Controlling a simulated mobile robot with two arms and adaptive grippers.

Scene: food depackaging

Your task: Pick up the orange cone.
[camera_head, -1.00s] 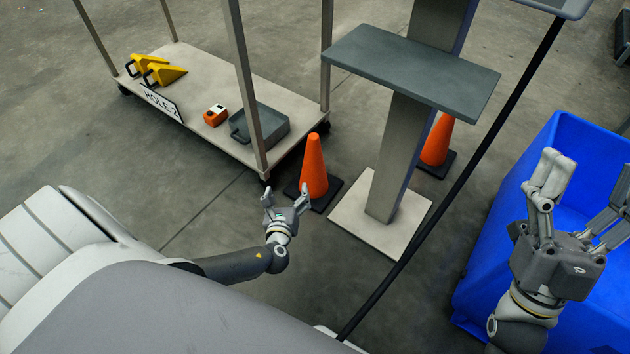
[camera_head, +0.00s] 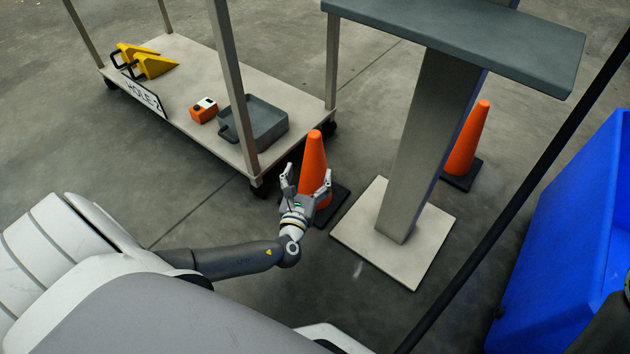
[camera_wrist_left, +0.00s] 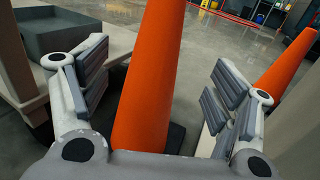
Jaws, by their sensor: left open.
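An orange cone (camera_head: 314,160) with a dark square base stands upright on the floor between the cart and the post. My left gripper (camera_head: 307,180) is open at the cone, with its fingers to either side of it. In the left wrist view the cone (camera_wrist_left: 150,80) rises between the open fingers of the left gripper (camera_wrist_left: 160,95), with a gap showing on the right side. A second orange cone (camera_head: 468,140) stands behind the post; it also shows at the right of the wrist view (camera_wrist_left: 285,65). My right gripper is out of view.
A wheeled cart (camera_head: 190,70) at the upper left carries yellow wedges (camera_head: 150,65), an orange box (camera_head: 203,110) and a grey tray (camera_head: 262,122). A post (camera_head: 425,150) on a pale base plate (camera_head: 375,250) stands right of the near cone. A blue bin (camera_head: 560,240) is at the right.

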